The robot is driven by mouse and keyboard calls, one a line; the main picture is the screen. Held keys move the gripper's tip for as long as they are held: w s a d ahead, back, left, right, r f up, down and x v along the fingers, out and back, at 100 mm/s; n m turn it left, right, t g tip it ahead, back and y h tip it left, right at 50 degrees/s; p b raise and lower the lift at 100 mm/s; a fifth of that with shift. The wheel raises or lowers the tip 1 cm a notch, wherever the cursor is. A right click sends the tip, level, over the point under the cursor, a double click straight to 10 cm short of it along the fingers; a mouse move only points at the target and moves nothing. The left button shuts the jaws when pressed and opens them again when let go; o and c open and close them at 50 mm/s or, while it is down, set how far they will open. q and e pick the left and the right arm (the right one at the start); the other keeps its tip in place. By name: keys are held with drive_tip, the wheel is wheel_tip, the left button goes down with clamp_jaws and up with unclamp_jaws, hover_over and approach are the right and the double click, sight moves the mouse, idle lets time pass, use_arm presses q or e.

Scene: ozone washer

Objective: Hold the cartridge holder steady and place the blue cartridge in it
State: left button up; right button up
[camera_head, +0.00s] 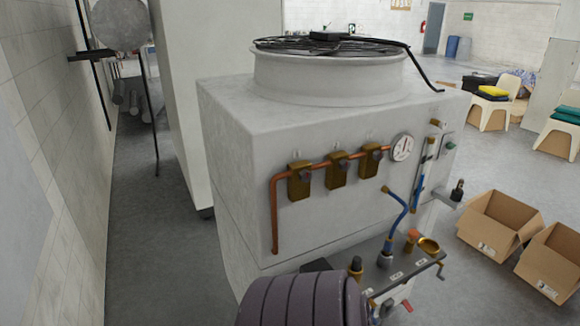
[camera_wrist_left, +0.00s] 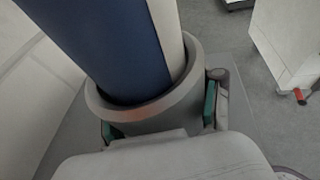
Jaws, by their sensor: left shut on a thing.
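In the left wrist view, the blue cartridge (camera_wrist_left: 105,48), with a pale stripe along its right side, leans in from the upper left. Its lower end goes inside the rim of the grey, round, cup-like cartridge holder (camera_wrist_left: 150,122). How deep it sits is hidden. My left gripper (camera_wrist_left: 160,112) is shut on the holder, with a green-padded finger on each side of it. Neither cartridge nor holder can be made out in the head view. My right gripper is in neither view.
A grey machine (camera_head: 240,160) with a fan on top, copper pipe and gauge (camera_head: 402,147) fills the middle of the head view. Cardboard boxes (camera_head: 497,224) stand on the floor at right. Open floor (camera_head: 150,240) runs between the machine and the left wall.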

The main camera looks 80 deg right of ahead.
use_arm(q)
drive_tip(key=o, duration=1.3)
drive_tip(key=shift+o, duration=0.2)
